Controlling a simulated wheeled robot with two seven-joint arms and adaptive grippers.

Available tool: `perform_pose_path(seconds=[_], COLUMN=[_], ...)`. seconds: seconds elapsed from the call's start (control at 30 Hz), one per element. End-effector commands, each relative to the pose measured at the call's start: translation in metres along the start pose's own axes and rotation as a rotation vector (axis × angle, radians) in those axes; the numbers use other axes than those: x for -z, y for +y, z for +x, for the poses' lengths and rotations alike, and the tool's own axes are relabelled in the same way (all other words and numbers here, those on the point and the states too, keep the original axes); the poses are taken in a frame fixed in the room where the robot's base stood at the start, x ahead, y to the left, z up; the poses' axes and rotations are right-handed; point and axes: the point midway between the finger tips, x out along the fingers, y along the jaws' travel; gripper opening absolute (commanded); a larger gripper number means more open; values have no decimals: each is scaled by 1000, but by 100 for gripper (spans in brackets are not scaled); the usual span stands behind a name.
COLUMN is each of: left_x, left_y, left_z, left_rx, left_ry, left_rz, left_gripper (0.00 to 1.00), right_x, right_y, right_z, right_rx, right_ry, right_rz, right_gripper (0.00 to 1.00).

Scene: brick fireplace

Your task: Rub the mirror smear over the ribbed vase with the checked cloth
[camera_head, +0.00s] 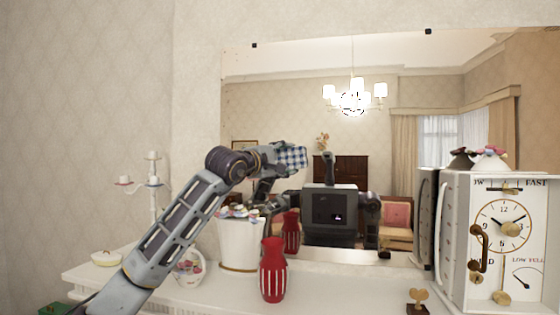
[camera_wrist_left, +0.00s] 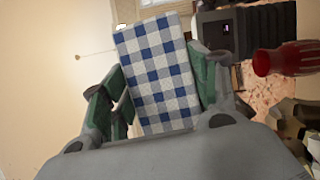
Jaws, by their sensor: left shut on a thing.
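The blue-and-white checked cloth (camera_head: 292,156) is held up in front of the mirror (camera_head: 275,105). My left gripper (camera_head: 276,160) is shut on it. In the left wrist view the cloth (camera_wrist_left: 158,72) lies flat between the two green-padded fingers (camera_wrist_left: 163,82). The red ribbed vase (camera_head: 272,272) stands upright on the white mantel, below the cloth and slightly left of it. A red vase (camera_wrist_left: 287,58) also shows at the right of the left wrist view. I cannot make out a smear on the glass. Whether the cloth touches the mirror I cannot tell. My right gripper is not directly seen.
A large white clock (camera_head: 508,245) stands at right. The mantel between vase and clock is mostly clear.

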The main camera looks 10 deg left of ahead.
Motion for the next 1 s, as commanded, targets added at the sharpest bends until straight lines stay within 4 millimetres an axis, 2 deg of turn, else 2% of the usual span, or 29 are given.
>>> perform_pose_path(seconds=[0.5, 1.0], left_x=[-25, -27], left_y=[-4, -4], left_z=[10, 12], left_rx=[1, 0], left_ry=[0, 0], left_rz=[0, 0], left_gripper=[41, 41], right_x=[0, 0], right_y=[0, 0], right_z=[4, 6], right_rx=[0, 0], right_ry=[0, 0], right_rz=[0, 0], right_gripper=[84, 84])
